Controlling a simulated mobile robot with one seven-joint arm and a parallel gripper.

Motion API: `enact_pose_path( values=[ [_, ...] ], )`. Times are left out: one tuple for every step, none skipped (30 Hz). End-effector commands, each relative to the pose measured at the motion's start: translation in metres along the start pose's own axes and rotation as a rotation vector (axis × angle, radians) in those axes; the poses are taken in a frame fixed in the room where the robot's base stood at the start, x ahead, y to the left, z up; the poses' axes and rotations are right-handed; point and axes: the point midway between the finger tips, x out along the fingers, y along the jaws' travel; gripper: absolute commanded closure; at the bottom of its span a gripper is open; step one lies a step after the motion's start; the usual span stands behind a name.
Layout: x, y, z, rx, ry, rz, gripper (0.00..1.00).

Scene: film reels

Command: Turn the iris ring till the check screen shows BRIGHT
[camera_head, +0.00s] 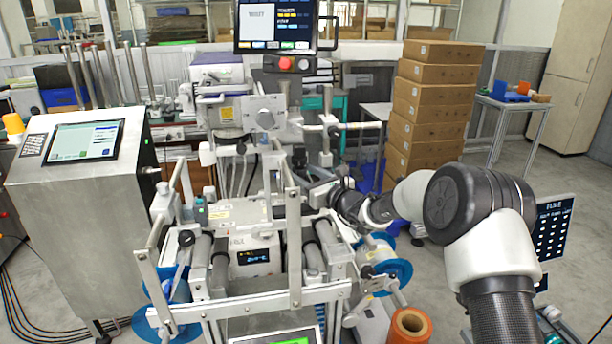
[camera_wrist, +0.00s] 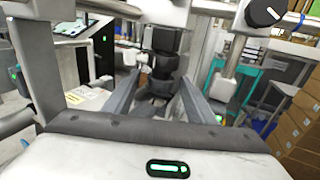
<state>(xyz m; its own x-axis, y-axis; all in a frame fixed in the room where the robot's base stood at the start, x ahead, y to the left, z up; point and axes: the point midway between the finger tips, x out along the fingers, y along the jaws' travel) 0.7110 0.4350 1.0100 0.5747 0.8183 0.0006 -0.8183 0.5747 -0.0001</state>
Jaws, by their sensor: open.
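My gripper (camera_wrist: 160,98) is open, its two grey fingers apart and nothing held between them. Beyond the fingers, in the wrist view, a black stepped, ribbed cylinder (camera_wrist: 160,65) stands in line with the gap; it looks like a lens barrel, but I cannot tell which band is the iris ring. In the head view my arm reaches from the right into the machine frame; the fingertips are hard to make out among its parts. A dark screen (camera_head: 275,25) hangs at the top of the machine; I cannot read the word BRIGHT on any screen.
Metal bars (camera_head: 294,240) of the machine frame stand close around my gripper. A display box (camera_head: 253,257) sits inside the frame. A steel console (camera_head: 75,210) is at left. Stacked cartons (camera_head: 432,110) stand behind my arm. An orange roll (camera_head: 410,326) is low at front.

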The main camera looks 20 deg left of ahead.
Motion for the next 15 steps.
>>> enact_pose_path(
  values=[
    [-0.002, -0.001, 0.000, 0.000, 0.000, -0.001, 0.49],
    [-0.003, -0.001, 0.000, 0.000, 0.000, -0.001, 0.49],
    [-0.006, -0.001, 0.000, 0.000, 0.001, -0.002, 0.49],
    [-0.010, -0.001, 0.000, 0.000, 0.002, -0.002, 0.49],
    [-0.014, -0.002, 0.000, 0.000, 0.002, -0.002, 0.49],
    [-0.020, -0.001, 0.001, 0.000, 0.002, -0.002, 0.49],
    [-0.026, -0.002, 0.001, 0.001, 0.002, -0.002, 0.49],
    [-0.033, -0.002, 0.001, 0.001, 0.002, -0.003, 0.49],
    [-0.042, -0.002, 0.001, 0.000, 0.002, -0.003, 0.49],
    [-0.049, -0.002, 0.001, 0.000, 0.003, -0.004, 0.49],
    [-0.057, -0.002, 0.001, 0.001, 0.002, -0.003, 0.49],
    [-0.067, -0.002, 0.001, 0.000, 0.002, -0.004, 0.49],
    [-0.075, -0.002, 0.001, 0.000, 0.002, -0.004, 0.49],
    [-0.082, -0.002, 0.001, 0.001, 0.003, -0.003, 0.49],
    [-0.092, -0.002, 0.001, 0.001, 0.001, -0.004, 0.49]
  ],
)
